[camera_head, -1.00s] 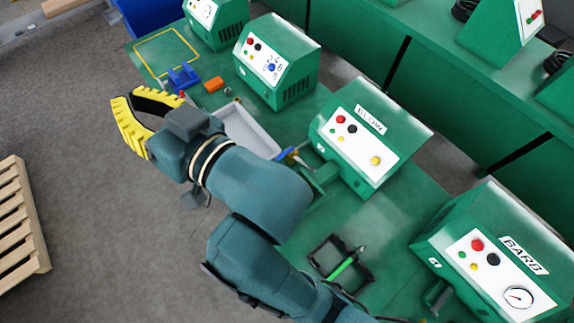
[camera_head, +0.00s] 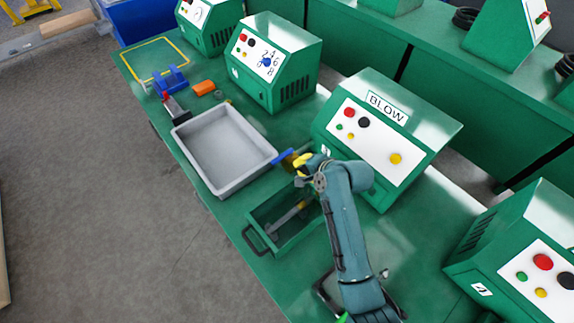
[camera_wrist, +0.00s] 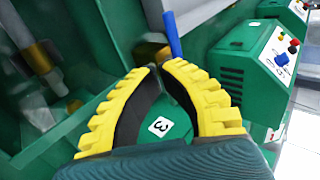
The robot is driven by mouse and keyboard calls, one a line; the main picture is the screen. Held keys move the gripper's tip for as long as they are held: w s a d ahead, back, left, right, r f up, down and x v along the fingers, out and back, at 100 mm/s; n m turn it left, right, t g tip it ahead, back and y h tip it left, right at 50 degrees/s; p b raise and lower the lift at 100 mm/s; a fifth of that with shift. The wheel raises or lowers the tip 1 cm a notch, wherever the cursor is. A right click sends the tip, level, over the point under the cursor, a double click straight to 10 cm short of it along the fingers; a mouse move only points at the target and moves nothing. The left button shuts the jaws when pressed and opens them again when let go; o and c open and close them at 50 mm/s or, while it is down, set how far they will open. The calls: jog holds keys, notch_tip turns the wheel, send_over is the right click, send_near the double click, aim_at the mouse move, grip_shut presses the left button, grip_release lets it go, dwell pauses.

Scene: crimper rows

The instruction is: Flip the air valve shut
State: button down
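The air valve shows as a blue lever (camera_head: 285,159) on the left of the green BLOW machine (camera_head: 385,118). In the wrist view the lever (camera_wrist: 172,36) stands above a brass-coloured part (camera_wrist: 150,50), just beyond my fingertips. My gripper (camera_head: 303,160) is at the valve, with yellow ribbed fingers. In the wrist view its tips (camera_wrist: 162,67) nearly meet, with a narrow gap and nothing visibly held. I cannot tell whether a finger touches the lever. My fingers partly hide the valve body.
An open green drawer (camera_head: 250,219) holding a grey bar lies below my wrist. A grey tray (camera_head: 180,136) is left of it. Another machine with a blue knob (camera_head: 266,62) stands behind. My arm crosses the bench in front of the BLOW machine.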

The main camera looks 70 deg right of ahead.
aim_at(282, 158)
jog(key=b+x, duration=0.2)
jog(key=x, duration=0.8)
jog(key=shift+b, duration=0.3)
jog(key=shift+w+a+r, duration=0.1)
jog(key=shift+w+a, duration=0.05)
jog(key=shift+w, duration=0.05)
